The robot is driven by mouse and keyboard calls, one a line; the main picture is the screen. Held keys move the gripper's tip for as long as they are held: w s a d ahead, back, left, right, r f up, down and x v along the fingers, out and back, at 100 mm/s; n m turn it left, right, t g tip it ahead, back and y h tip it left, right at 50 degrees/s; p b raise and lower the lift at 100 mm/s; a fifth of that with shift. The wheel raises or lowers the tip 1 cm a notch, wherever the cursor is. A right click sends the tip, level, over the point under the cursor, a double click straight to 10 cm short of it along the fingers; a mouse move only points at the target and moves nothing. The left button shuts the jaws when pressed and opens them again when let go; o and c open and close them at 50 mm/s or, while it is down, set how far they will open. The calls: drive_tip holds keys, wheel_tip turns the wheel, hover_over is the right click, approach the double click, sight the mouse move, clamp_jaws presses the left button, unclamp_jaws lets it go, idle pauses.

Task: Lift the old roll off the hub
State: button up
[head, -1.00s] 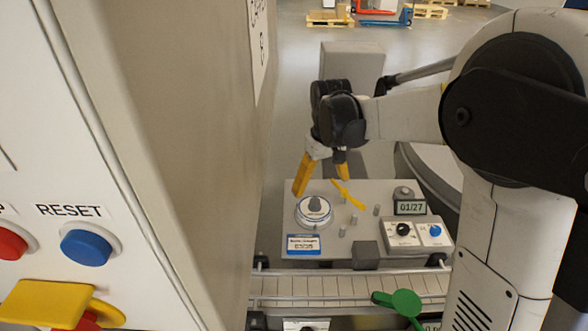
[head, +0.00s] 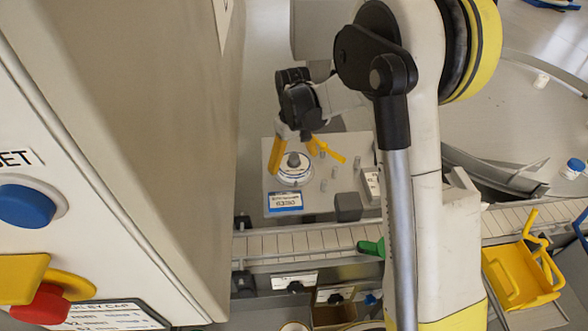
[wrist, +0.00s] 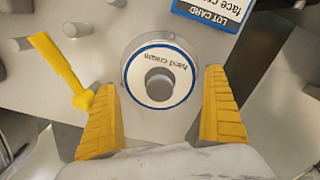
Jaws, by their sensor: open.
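The roll (head: 294,171) is a white disc of labels with a blue edge. It sits around a grey hub (head: 293,159) on the light grey panel. In the wrist view the roll (wrist: 160,74) reads "hand cream" and the hub (wrist: 159,84) fills its middle. My gripper (head: 291,158) has yellow fingers and is open above the roll. In the wrist view my gripper (wrist: 162,105) has one finger on each side of the roll, with gaps between. I cannot tell how high the fingertips are above the panel.
A yellow lever (wrist: 62,74) stands close to the left finger in the wrist view. Several grey posts rise from the panel. A blue-edged lot card (head: 285,201) lies in front of the roll. A conveyor (head: 300,240) runs in front, and a tall cabinet (head: 130,130) stands at the left.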

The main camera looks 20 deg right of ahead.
drive_tip(key=shift+f, duration=0.55)
drive_tip(key=shift+r, duration=0.1)
drive_tip(key=c, duration=1.1)
drive_tip(key=shift+r, duration=0.1)
